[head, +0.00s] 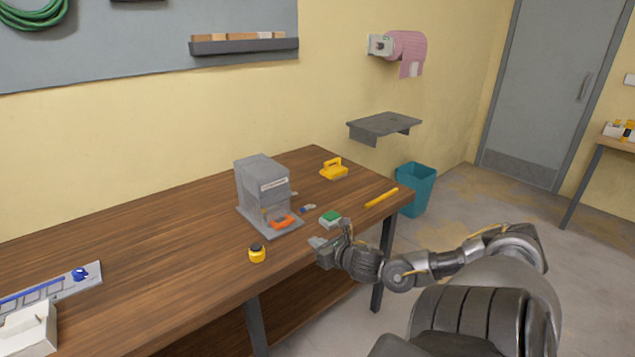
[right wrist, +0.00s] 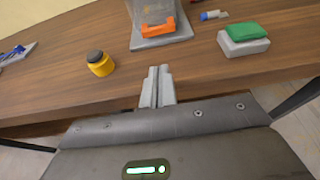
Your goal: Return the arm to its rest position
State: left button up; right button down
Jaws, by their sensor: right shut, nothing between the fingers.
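My right arm reaches in from the right in the head view. Its gripper (head: 326,243) is at the table's front edge, just in front of the small green-topped block (head: 330,219). In the right wrist view the gripper's fingers (right wrist: 158,84) are together, with nothing between them. They point at the grey box (right wrist: 157,22) with an orange part at its base. My left gripper is in neither view.
The wooden table (head: 180,245) holds the grey dispenser-like box (head: 264,190), a yellow jar (head: 257,253) with a dark cap, a yellow-handled item (head: 334,169) and a yellow stick (head: 382,197). A teal bin (head: 415,188) stands beyond the right end. Floor at right is open.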

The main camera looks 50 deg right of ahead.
dwell(0.4)
jog(key=s+d+f+m+g+h, duration=0.1)
jog(key=s+d+f+m, duration=0.25)
jog(key=f+m, duration=0.2)
jog(key=s+d+f+m+g, duration=0.2)
jog(key=d+f+m, duration=0.2)
jog(key=f+m, duration=0.15)
jog(key=s+d+f+m+g+h, duration=0.1)
jog(key=s+d+f+m, duration=0.25)
jog(key=f, duration=0.25)
jog(key=s+a+f+m+g, duration=0.1)
jog(key=s+f+m+g, duration=0.3)
jog(key=s+f+m, duration=0.7)
jog(key=s+a+f+m+g+y, duration=0.1)
jog(key=s+a+f+m+g, duration=0.1)
jog(key=s+a+f, duration=0.75)
jog(key=s+a+f+m+g+y, duration=0.1)
jog(key=s+a+f+m, duration=0.1)
jog(key=s+a+f, duration=0.75)
jog(key=a+f+g+y, duration=0.1)
jog(key=a+f, duration=0.3)
jog(key=a, duration=0.6)
jog(key=s+a+f+m+g+y, duration=0.1)
jog(key=a+f, duration=0.3)
jog(key=a, duration=0.6)
jog(key=shift+s+a+f+y, duration=0.15)
jog(key=shift+s+f+y, duration=0.1)
jog(key=shift+y, duration=0.35)
